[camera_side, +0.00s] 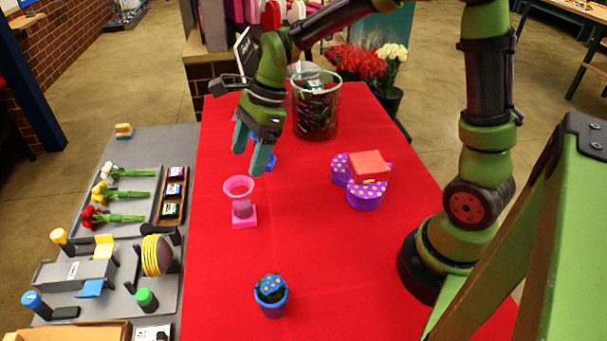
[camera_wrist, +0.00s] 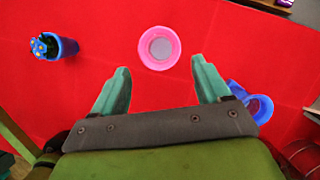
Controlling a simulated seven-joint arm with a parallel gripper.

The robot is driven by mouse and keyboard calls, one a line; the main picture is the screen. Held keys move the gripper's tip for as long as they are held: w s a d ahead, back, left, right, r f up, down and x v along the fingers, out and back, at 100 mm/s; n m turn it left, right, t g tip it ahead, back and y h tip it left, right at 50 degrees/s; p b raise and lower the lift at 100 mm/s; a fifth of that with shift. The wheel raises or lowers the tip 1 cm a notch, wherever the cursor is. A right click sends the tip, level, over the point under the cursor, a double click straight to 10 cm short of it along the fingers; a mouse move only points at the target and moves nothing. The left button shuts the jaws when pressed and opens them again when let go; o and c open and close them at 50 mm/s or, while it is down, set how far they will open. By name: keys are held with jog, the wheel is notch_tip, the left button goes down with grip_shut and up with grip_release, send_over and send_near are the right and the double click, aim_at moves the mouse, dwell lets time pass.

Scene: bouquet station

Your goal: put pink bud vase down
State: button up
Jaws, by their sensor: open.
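The pink bud vase (camera_side: 240,201) stands upright on the red cloth of the table, left of the middle in the side view. It has a flared rim and a pink block-like base. In the wrist view the vase (camera_wrist: 159,48) shows from above as a pink ring, ahead of the fingertips. My gripper (camera_side: 248,160) is open and empty, above the vase with its fingers pointing down. Its two teal fingers also show in the wrist view (camera_wrist: 160,80), apart with nothing between them.
A blue pot with a plant (camera_side: 271,297) stands nearer the front. A purple dotted box with a red box (camera_side: 369,165) is to the right. Cloth around the vase is clear.

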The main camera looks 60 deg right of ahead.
jog(key=s+d+r+n+t+h, duration=0.1)
jog(key=s+r+n, duration=0.3)
jog(key=s+n, duration=0.4)
jog(key=s+d+r+n+t+h, duration=0.1)
jog(key=s+d+r+n+t, duration=0.3)
jog(key=s+n, duration=0.4)
jog(key=shift+d+r+n, duration=0.2)
jog(key=shift+r+n, duration=0.55)
jog(key=shift+n, duration=0.45)
